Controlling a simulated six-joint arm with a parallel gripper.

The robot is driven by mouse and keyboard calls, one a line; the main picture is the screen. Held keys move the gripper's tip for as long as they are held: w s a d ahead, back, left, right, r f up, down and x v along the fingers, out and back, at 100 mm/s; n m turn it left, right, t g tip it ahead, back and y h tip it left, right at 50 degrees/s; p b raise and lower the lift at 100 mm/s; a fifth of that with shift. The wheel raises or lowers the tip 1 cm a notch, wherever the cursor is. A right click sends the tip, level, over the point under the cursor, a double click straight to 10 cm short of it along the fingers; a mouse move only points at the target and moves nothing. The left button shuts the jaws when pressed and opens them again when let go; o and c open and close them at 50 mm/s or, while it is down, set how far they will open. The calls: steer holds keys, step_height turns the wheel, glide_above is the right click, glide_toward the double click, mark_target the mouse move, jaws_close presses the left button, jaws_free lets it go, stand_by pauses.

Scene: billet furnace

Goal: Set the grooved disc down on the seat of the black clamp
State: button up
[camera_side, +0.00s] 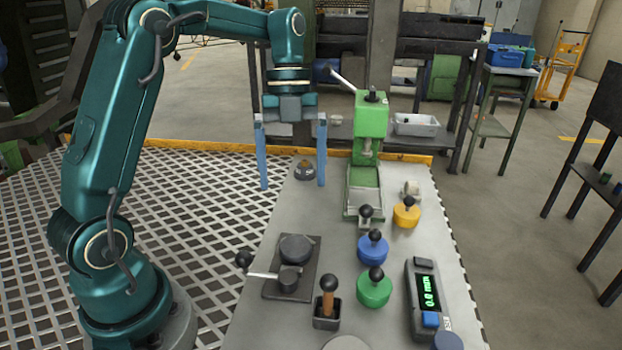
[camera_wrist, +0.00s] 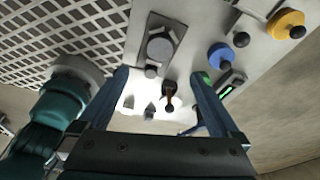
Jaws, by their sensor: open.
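The black clamp (camera_side: 272,291) lies on the grey bench, a dark plate with a lever ending in a black ball. It also shows in the wrist view (camera_wrist: 153,68). A dark round piece (camera_side: 296,247) sits at its far end; I cannot tell if this is its seat or a disc on it. My gripper (camera_side: 292,185) is open with two blue fingers pointing down, above the bench's far left part. Between and behind the fingers is a small dark round piece (camera_side: 304,171) with a brassy top. No groove is clear on any disc, so I cannot tell which is the grooved disc.
A green press (camera_side: 371,130) stands at the back. Yellow (camera_side: 406,217), blue (camera_side: 372,251) and green (camera_side: 374,291) knobbed discs line the right side. A wooden-handled tool (camera_side: 328,297) stands in a dark holder beside a green-lit gauge (camera_side: 426,300). A grey disc (camera_side: 347,343) is at the front.

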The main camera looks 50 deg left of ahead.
steer(key=s+d+n+t+y, duration=0.1)
steer(key=s+n, duration=0.3)
steer(key=n, duration=0.4)
steer(key=s+d+r+n+t, duration=0.1)
steer(key=s+d+n+t, duration=0.2)
steer(key=n, duration=0.5)
steer(key=s+d+n+t+y, duration=0.1)
steer(key=s+d+n+t, duration=0.1)
steer(key=s+n, duration=0.3)
steer(key=n+t, duration=0.1)
steer(key=n, duration=0.2)
steer(key=shift+s+d+r+y, duration=0.15)
steer(key=shift+d+y, duration=0.05)
steer(key=shift+y, duration=0.1)
